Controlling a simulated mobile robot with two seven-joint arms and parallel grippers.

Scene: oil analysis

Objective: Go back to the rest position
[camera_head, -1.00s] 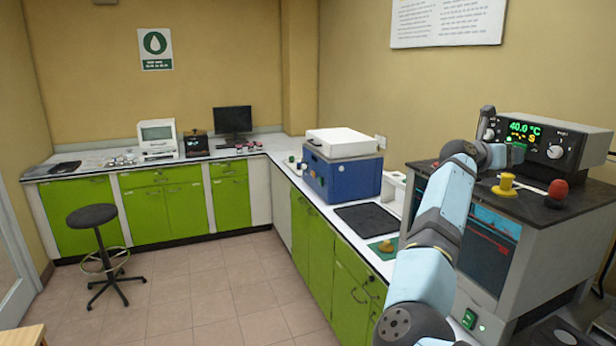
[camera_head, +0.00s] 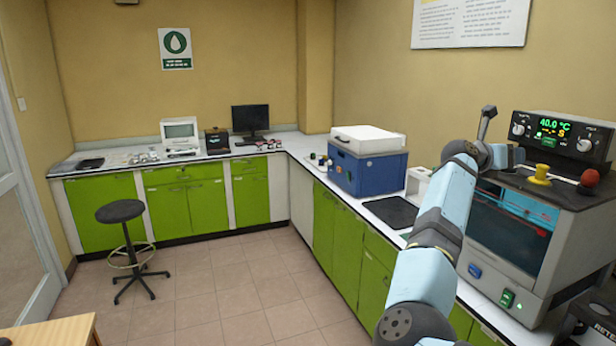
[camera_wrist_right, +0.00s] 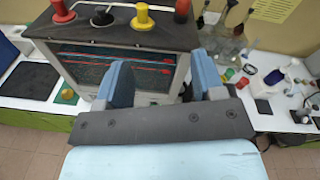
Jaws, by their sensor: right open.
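My right arm (camera_head: 435,235) is light blue and rises from the bottom of the head view, bent, with its far end in front of the grey heated bath unit (camera_head: 520,240). My right gripper (camera_wrist_right: 163,85) is open in the right wrist view. Its two blue fingers are apart with nothing between them. The bath unit's front and its dark top lie beyond the fingers in that view. My left gripper is in neither view.
The bath unit carries a yellow stopper (camera_head: 541,174) and a red stopper (camera_head: 589,178). A blue box (camera_head: 367,172) and a black mat (camera_head: 392,212) are on the right counter. A stool (camera_head: 120,211) stands on open floor. A wooden edge (camera_head: 50,332) is at bottom left.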

